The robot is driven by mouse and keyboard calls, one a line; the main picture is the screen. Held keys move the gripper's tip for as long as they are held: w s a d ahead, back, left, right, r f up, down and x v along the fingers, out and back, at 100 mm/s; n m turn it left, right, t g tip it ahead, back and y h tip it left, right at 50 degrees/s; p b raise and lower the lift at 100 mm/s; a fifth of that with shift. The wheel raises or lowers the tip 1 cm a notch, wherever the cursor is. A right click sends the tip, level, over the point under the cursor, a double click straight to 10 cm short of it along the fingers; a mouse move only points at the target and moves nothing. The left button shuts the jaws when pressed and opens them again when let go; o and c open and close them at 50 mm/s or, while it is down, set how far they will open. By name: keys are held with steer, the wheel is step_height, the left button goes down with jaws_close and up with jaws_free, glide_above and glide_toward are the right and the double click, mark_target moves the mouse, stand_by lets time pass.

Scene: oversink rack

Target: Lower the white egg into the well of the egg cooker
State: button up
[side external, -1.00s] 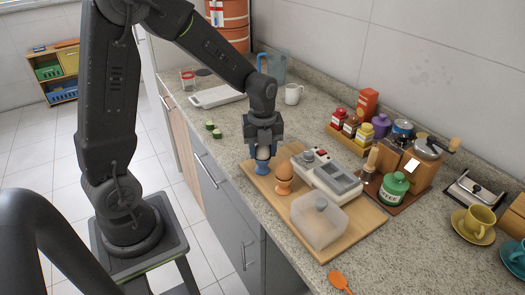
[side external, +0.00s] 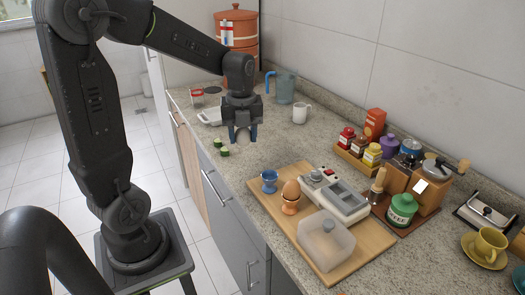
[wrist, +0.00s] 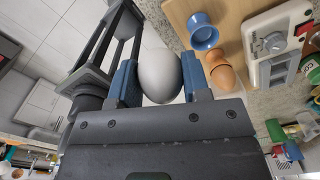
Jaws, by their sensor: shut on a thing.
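My gripper (side external: 243,134) is shut on the white egg (wrist: 160,76), with its blue fingers on either side of the egg in the wrist view. It holds the egg above the counter, behind and left of the board. The egg cooker (side external: 333,194) is a white and grey appliance on the wooden board, with recessed openings in its top and a red part at its far end. It shows partly in the wrist view (wrist: 272,42). The gripper is clear of it. From the side, the fingers mostly hide the egg.
The empty blue egg cup (side external: 269,181) and a brown egg (side external: 291,190) in an orange cup stand left of the cooker on the board (side external: 262,203). Spice jars (side external: 372,153) stand behind; cucumber pieces (side external: 222,149) lie near the gripper.

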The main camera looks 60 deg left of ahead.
steer(key=s+a+r, duration=0.2)
steer(key=a+r, duration=0.1)
steer(key=w+d+r, duration=0.1)
steer(key=w+d, duration=0.7)
steer(key=d, duration=0.3)
steer(key=w+d+f, duration=0.1)
steer(key=w+d, duration=0.2)
steer(key=w+d+f, duration=0.2)
steer(key=w+d, duration=0.1)
steer(key=d, duration=0.1)
steer(key=w+d+f, duration=0.2)
steer(key=w+d, duration=0.1)
steer(key=shift+d+f, duration=0.25)
steer(key=shift+d, duration=0.05)
steer(key=shift+w+d+f, duration=0.35)
steer(key=shift+d, duration=0.15)
steer(key=shift+f, duration=2.55)
stand_by(1.1)
steer(key=o, duration=1)
